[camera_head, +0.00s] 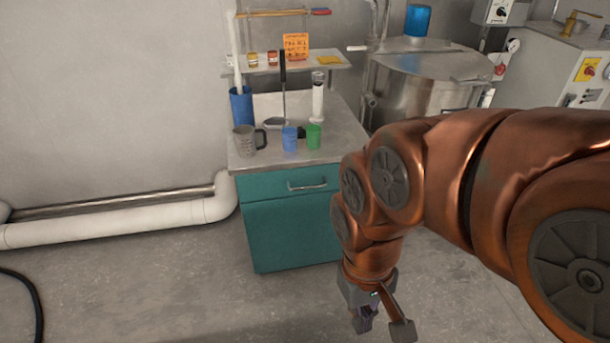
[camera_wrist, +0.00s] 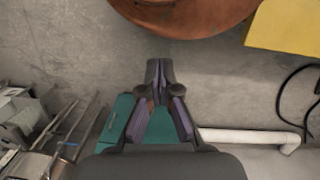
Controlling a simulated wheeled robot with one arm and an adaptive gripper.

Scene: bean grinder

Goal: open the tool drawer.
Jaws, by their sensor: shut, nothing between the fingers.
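The tool drawer (camera_head: 270,187) is the top teal front of a small cabinet in the head view, and it is closed flush. Its metal bar handle (camera_head: 308,186) is right of the drawer's middle. My gripper (camera_head: 380,322) hangs low in front and to the right of the cabinet, apart from the handle. In the wrist view my gripper (camera_wrist: 160,72) has its fingertips together with nothing between them. The teal cabinet (camera_wrist: 118,117) shows there partly behind the fingers, and the handle cannot be made out.
The grey cabinet top holds a metal jug (camera_head: 244,140), a blue cup (camera_head: 290,139), a green cup (camera_head: 314,136) and a blue container (camera_head: 241,105). A steel tank (camera_head: 420,80) stands to the right. White pipe (camera_head: 110,230) runs along the wall. Floor before the cabinet is clear.

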